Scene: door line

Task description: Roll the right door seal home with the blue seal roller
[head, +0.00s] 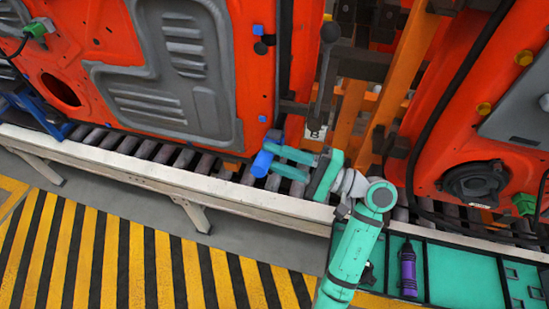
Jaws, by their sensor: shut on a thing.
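The right door (450,130) is an orange-red panel standing on the roller conveyor at the right. A black seal (452,86) runs down along its left edge and curves round toward the bottom. Whether any stretch stands proud of the door is too small to tell. The blue seal roller (262,164) is held in my gripper (280,162), whose teal fingers are shut on it. The gripper points left, in front of the lower right corner of the left door, well apart from the right door and its seal.
The left door (105,40) carries a grey panel (185,60). Orange frame posts (412,55) stand between the doors. A pale conveyor rail (150,178) runs along the front. A teal tray (465,275) at the lower right holds a purple tool (408,268). The striped floor (130,260) is clear.

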